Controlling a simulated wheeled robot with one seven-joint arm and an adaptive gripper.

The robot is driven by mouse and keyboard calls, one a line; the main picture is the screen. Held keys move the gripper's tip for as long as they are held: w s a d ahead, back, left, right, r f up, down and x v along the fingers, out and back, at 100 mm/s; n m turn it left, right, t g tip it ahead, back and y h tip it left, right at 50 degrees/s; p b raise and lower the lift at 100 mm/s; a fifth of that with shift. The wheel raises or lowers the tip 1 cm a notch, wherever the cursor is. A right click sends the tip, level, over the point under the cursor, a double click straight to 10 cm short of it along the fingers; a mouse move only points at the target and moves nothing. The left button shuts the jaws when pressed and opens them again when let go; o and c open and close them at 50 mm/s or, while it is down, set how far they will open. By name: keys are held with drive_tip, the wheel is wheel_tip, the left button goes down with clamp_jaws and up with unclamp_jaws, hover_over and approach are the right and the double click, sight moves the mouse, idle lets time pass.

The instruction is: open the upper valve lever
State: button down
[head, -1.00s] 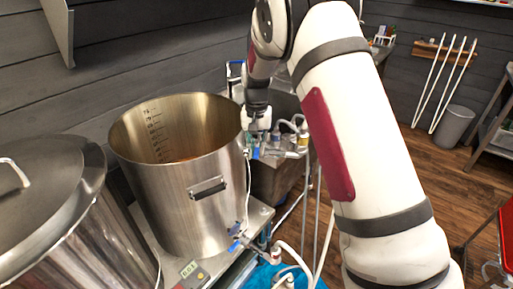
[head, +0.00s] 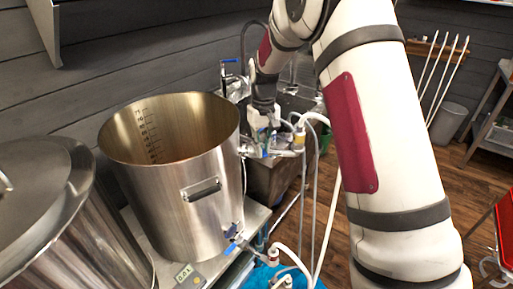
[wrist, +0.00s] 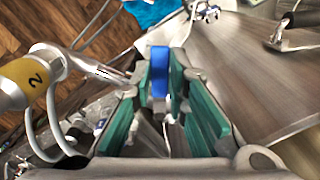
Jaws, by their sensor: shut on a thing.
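The steel kettle (head: 170,200) stands at the centre-left in the head view. The upper valve is high on its right side, mostly hidden behind my gripper (head: 264,133). In the wrist view, a blue valve lever (wrist: 160,72) lies between the green pads of my gripper (wrist: 161,75), which is shut on it. The lever's exact angle to the pipe is hard to tell. The lower valve (head: 235,243), also with a blue handle, is near the kettle's base, apart from my gripper.
A hose fitting with a yellow band marked 2 (wrist: 35,78) is close beside my gripper, with white hoses hanging from the fittings. A second lidded vessel (head: 40,220) stands at the left. A sink with a blue-handled tap (head: 230,62) is behind. A blue cloth (head: 262,275) lies below.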

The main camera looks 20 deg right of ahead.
drive_tip(key=shift+w+d+n+b, duration=0.65)
drive_tip(key=shift+d+n, duration=0.3)
drive_tip(key=shift+n, duration=1.1)
drive_tip(key=shift+w+d+n+b, duration=0.65)
drive_tip(key=shift+d+n, duration=0.35)
drive_tip(key=shift+n, duration=1.1)
drive_tip(key=shift+w+d+n+b, duration=0.5)
drive_tip(key=shift+w+d+n, duration=0.35)
drive_tip(key=shift+n, duration=1.2)
drive_tip(key=shift+d, duration=0.1)
drive_tip(key=c, duration=1.6)
unclamp_jaws()
drive_tip(key=shift+o, duration=0.2)
wheel_tip(320, 180, up, 12)
